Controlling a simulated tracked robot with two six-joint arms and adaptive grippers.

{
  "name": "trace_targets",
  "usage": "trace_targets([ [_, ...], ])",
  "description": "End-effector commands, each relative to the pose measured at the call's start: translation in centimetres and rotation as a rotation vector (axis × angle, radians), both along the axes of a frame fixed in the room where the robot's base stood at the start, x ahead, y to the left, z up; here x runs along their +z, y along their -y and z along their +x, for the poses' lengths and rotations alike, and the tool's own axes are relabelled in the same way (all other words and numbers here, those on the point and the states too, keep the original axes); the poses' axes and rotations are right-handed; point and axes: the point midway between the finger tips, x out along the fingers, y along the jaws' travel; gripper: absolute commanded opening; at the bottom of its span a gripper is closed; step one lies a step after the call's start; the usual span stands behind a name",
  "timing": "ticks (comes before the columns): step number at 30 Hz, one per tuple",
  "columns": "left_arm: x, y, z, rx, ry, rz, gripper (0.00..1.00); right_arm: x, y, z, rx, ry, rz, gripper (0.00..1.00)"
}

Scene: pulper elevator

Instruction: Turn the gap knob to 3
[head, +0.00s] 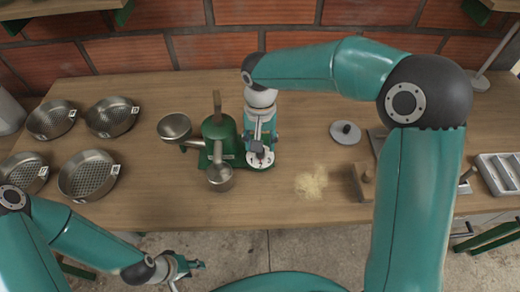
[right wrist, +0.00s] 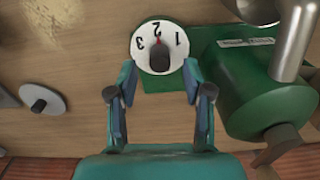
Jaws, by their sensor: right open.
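The gap knob (right wrist: 160,60) is a dark grip on a white round dial (right wrist: 147,36) marked 1, 2 and 3. In the right wrist view the numbers are upside down and a red mark points at the 2. The dial also shows in the head view (head: 261,160), on the green pulper (head: 219,133). My right gripper (right wrist: 157,84) is open and empty, its fingers either side of the line to the knob, with the knob just beyond the tips. In the head view it partly covers the dial. My left gripper (head: 188,267) is low in front of the table; its opening is unclear.
Several round sieves (head: 112,117) stand at the left of the table (head: 330,212). A metal cup (head: 220,177) is at the pulper's front. A pile of pale grain (head: 311,182), a grey disc (head: 345,132) and a metal tray (head: 498,172) lie to the right.

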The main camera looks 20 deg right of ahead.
Motion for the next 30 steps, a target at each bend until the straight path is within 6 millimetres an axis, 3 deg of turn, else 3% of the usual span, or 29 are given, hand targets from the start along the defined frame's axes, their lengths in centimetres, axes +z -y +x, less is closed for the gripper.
trace_targets([
  [3,0.1,0.0,0.0,0.0,0.0,0.0,0.4,-2.0,0.0,-0.1,-0.001,-0.004,-0.002,0.5],
  [7,0.1,0.0,0.0,0.0,0.0,0.0,0.4,-3.2,0.0,0.0,-0.001,-0.001,-0.001,0.5],
  [19,0.1,0.0,0.0,0.0,0.0,0.0,0.4,-3.8,0.0,0.0,0.0,0.0,0.0,0.5],
  [28,0.1,0.0,0.0,0.0,0.0,0.0,0.4,-3.8,0.0,0.0,0.0,0.001,0.0,0.0],
  [30,0.1,0.0,0.0,0.0,0.0,0.0,0.4,-3.8,0.0,0.0,0.0,0.001,0.001,0.0],
])
